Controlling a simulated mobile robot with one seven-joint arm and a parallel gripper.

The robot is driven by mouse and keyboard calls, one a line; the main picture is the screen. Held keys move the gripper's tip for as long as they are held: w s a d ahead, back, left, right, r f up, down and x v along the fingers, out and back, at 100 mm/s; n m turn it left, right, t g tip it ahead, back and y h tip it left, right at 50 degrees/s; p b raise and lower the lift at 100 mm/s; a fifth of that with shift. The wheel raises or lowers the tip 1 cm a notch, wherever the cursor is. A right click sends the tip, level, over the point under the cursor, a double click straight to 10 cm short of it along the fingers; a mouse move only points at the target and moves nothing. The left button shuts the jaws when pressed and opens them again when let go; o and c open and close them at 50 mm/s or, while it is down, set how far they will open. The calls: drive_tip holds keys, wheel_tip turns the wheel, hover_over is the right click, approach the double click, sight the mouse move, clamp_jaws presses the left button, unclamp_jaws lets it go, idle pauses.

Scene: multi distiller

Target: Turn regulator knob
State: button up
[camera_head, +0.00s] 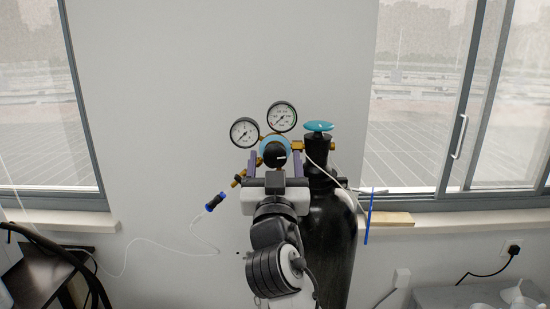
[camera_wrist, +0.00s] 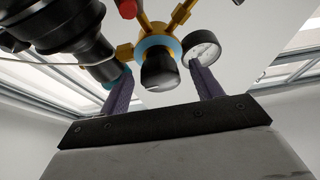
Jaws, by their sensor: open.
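The regulator knob is a black knob (camera_head: 274,153) with a light blue collar, below two round gauges in the head view. In the wrist view the knob (camera_wrist: 159,72) is near the top centre, on the brass regulator body. My gripper (camera_head: 274,160) is open, with its two purple fingers on either side of the knob. In the wrist view the gripper fingers (camera_wrist: 160,88) stand left and right of the knob with gaps showing, and nothing is held. Whether the fingertips reach past the knob is hard to tell.
A black gas cylinder (camera_head: 330,240) with a teal valve handle (camera_head: 318,126) stands right of my gripper. The gauges (camera_head: 282,117) sit above the knob. A thin white hose (camera_head: 150,240) with a blue connector (camera_head: 215,201) hangs to the left. A wall and windows are behind.

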drive_tip(key=c, duration=1)
drive_tip(key=shift+f+n+y+b, duration=0.1)
drive_tip(key=shift+n+y+b, duration=0.25)
drive_tip(key=shift+n, duration=0.25)
drive_tip(key=n+y+b, duration=0.1)
drive_tip(key=n, duration=0.2)
drive_tip(key=shift+d+y, duration=0.15)
drive_tip(key=shift+y, duration=0.2)
drive_tip(key=n+y+b, duration=0.1)
drive_tip(key=n, duration=0.2)
drive_tip(key=n+g+y+b, duration=0.1)
drive_tip(key=n, duration=0.2)
drive_tip(key=shift+d+n+y, duration=0.15)
drive_tip(key=shift+n+y, duration=0.15)
drive_tip(key=shift+y, duration=0.1)
drive_tip(key=n, duration=0.1)
drive_tip(key=n+g+y, duration=0.1)
drive_tip(key=n, duration=0.1)
drive_tip(key=n+g+b, duration=0.1)
drive_tip(key=n, duration=0.1)
drive_tip(key=shift+d+r+y, duration=0.1)
drive_tip(key=shift+r+y, duration=0.15)
drive_tip(key=shift+y, duration=0.15)
drive_tip(key=shift+r+n+g+b, duration=0.15)
drive_tip(key=shift+n+g, duration=0.3)
drive_tip(key=shift+n, duration=0.6)
drive_tip(key=shift+n+g+b, duration=0.15)
drive_tip(key=shift+n+g, duration=0.3)
drive_tip(key=shift+n, duration=0.6)
